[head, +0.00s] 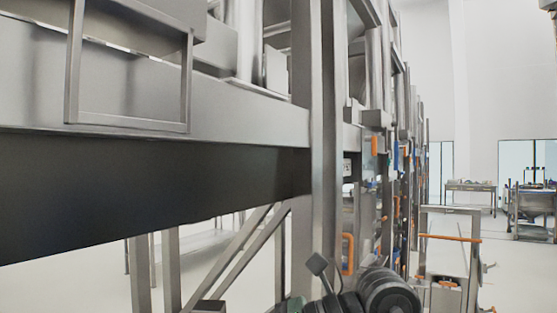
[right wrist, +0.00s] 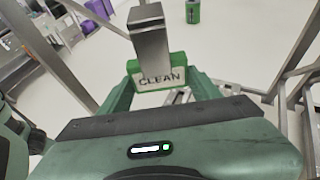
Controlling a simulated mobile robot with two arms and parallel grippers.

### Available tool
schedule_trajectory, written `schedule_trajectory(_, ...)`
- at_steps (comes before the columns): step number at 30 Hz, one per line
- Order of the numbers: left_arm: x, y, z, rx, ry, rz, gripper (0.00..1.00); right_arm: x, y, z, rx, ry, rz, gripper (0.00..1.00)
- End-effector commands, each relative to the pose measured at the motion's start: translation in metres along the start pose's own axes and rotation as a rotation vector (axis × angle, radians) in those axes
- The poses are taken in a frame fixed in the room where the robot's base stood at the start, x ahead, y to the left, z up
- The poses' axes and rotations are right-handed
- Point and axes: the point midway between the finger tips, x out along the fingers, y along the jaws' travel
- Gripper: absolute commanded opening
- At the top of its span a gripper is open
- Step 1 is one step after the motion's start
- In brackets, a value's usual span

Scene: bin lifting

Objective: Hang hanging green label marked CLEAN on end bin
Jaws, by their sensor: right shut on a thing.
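The green label (right wrist: 160,77) shows its white face marked CLEAN in the right wrist view. A grey metal strip (right wrist: 149,35) rises above it and seems part of its hanger. My right gripper (right wrist: 162,85) is shut on the label, with a green finger on each side. In the head view a dark jointed arm of mine shows at the bottom edge, and the label cannot be made out clearly there. My left gripper is not in view. I cannot tell which part of the scene is the end bin.
A large steel frame with a thick beam (head: 230,120) and an upright post (head: 313,110) fills the left and middle of the head view. Orange handles (head: 347,254) line its side. The right wrist view shows purple boxes (right wrist: 100,8) and a green container (right wrist: 193,12).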

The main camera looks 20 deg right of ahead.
Motion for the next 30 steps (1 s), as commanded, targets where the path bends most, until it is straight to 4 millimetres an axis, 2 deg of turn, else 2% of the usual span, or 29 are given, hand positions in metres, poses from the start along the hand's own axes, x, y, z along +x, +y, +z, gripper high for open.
schedule_trajectory(1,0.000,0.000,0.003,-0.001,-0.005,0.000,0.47,-0.010,0.005,0.027,-0.013,-0.005,-0.013,0.31)
schedule_trajectory(6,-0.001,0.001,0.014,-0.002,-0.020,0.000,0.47,-0.045,0.026,0.095,0.014,-0.005,-0.084,0.31)
schedule_trajectory(9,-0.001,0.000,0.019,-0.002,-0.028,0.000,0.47,-0.069,0.041,0.127,0.042,-0.007,-0.149,0.31)
schedule_trajectory(15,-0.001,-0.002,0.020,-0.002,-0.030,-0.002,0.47,-0.116,0.073,0.177,0.107,-0.009,-0.297,0.31)
schedule_trajectory(19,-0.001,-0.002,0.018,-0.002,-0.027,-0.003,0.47,-0.142,0.091,0.198,0.148,-0.009,-0.383,0.31)
schedule_trajectory(24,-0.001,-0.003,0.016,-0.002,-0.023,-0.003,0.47,-0.165,0.108,0.213,0.185,-0.008,-0.459,0.31)
schedule_trajectory(30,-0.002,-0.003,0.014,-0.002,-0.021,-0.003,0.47,-0.172,0.113,0.218,0.203,-0.004,-0.487,0.31)
